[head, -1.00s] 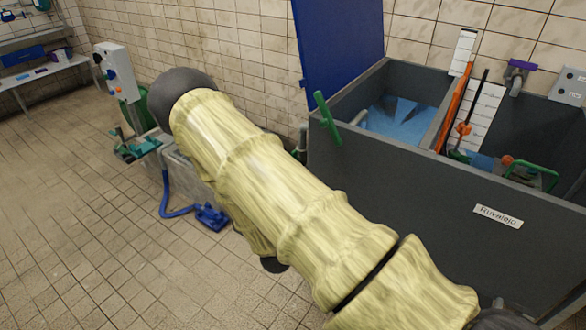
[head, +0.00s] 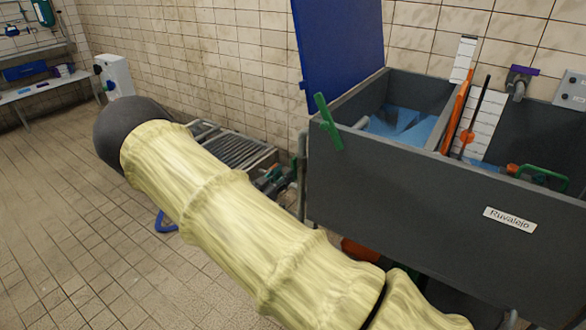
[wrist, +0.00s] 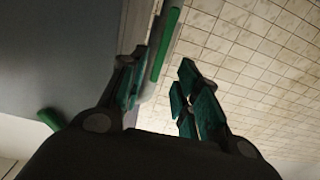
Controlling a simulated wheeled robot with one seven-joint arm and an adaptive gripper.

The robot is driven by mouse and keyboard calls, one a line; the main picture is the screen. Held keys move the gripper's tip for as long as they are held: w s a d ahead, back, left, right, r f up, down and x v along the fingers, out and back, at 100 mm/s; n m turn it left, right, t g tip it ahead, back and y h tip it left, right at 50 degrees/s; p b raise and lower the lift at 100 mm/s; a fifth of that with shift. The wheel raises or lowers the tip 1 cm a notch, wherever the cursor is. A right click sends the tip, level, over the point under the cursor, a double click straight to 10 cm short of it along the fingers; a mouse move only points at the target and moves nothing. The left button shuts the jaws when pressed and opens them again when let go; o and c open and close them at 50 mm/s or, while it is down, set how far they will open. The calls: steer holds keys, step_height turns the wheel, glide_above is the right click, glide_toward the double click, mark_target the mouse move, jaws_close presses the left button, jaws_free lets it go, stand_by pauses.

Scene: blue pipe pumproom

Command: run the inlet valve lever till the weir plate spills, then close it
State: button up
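A green lever (head: 328,122) stands tilted at the left front corner of the dark grey tank (head: 420,190). In the wrist view a long green bar (wrist: 164,45) runs beside a pale pipe, just beyond my fingers, and a short green piece (wrist: 50,119) sits by a grey surface at left. I cannot tell which of these is the inlet valve lever. My gripper (wrist: 160,92) is open, its teal-padded fingers apart with nothing between them; the head view does not show it. Blue water (head: 402,124) lies in the tank's left compartment, where a dark notch-like shape shows; the weir plate is not clear.
A raised blue lid (head: 338,55) stands behind the tank. The right compartment holds an orange rod (head: 457,112), a white scale board (head: 482,120) and a green handle (head: 543,175). A ribbed grey unit (head: 235,148) stands by the wall. The tiled floor at left is clear.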

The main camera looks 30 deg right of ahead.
mark_target(293, 167)
steer(key=shift+x, duration=3.45)
jaws_close()
